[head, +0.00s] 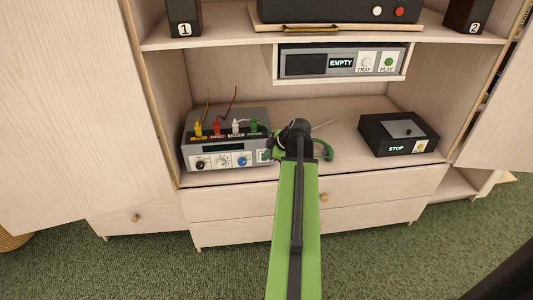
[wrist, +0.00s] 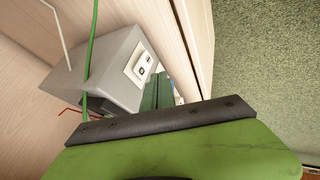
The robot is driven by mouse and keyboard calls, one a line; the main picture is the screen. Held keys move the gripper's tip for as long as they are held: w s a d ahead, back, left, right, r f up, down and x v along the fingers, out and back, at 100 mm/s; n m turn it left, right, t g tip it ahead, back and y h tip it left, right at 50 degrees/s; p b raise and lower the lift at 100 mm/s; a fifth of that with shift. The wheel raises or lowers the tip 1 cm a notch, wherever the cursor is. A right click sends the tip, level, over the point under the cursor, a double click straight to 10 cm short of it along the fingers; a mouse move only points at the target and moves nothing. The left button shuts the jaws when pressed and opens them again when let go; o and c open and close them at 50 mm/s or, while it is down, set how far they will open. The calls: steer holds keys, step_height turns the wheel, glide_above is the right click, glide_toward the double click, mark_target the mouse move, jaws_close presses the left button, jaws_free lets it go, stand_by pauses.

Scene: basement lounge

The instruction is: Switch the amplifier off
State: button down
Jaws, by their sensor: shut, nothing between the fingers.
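The amplifier (head: 227,140) is a grey box on the lower shelf at the left of the cabinet, with knobs on its front and coloured plugs on top. A pale square (head: 263,155) shows at the right end of its front, partly behind my gripper (head: 268,148). In the wrist view the grey box (wrist: 100,68) carries a white plate with a small dark-marked switch (wrist: 141,66). My gripper's green fingers (wrist: 158,92) are shut and empty, close to this plate. I cannot tell whether they touch the box. The switch's position is too small to read.
A black box labelled STOP (head: 398,134) stands at the right of the shelf. A unit showing EMPTY (head: 341,62) hangs above. Cabinet doors stand open on both sides. A green cable (wrist: 92,45) crosses the wrist view.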

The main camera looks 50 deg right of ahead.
steer(key=p+v, duration=0.8)
steer(key=v, duration=0.2)
steer(key=shift+d+r+p, duration=0.35)
steer(key=shift+r, duration=0.05)
steer(key=shift+w, duration=0.1)
